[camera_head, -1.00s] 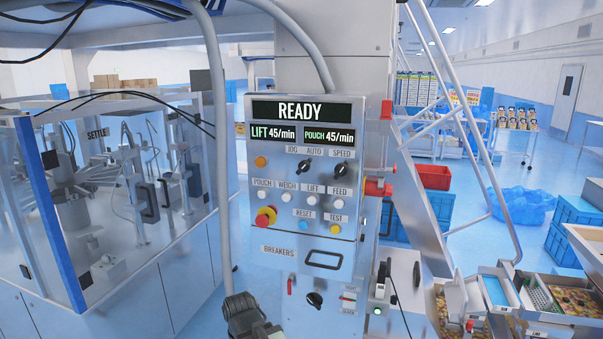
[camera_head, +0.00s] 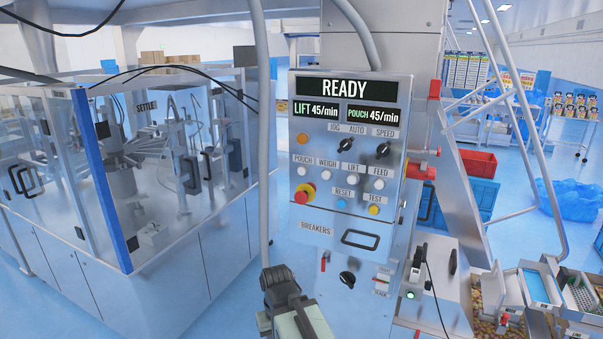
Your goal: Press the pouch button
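The pouch button (camera_head: 302,171) is a small white round button under the label POUCH, leftmost in a row of white buttons on the grey control panel (camera_head: 390,215). The panel's display (camera_head: 345,87) reads READY, with LIFT 45/min and POUCH 45/min below it. My gripper (camera_head: 278,280) is dark and shows at the bottom, below and left of the panel. It is apart from the button. Its fingers are seen from behind, so I cannot tell whether they are open or shut.
A red emergency stop (camera_head: 303,193) on a yellow base sits just below the pouch button. The weigh button (camera_head: 326,174) is right beside it. A grey vertical pipe (camera_head: 263,150) runs left of the panel. A glass-walled machine (camera_head: 110,180) stands at the left.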

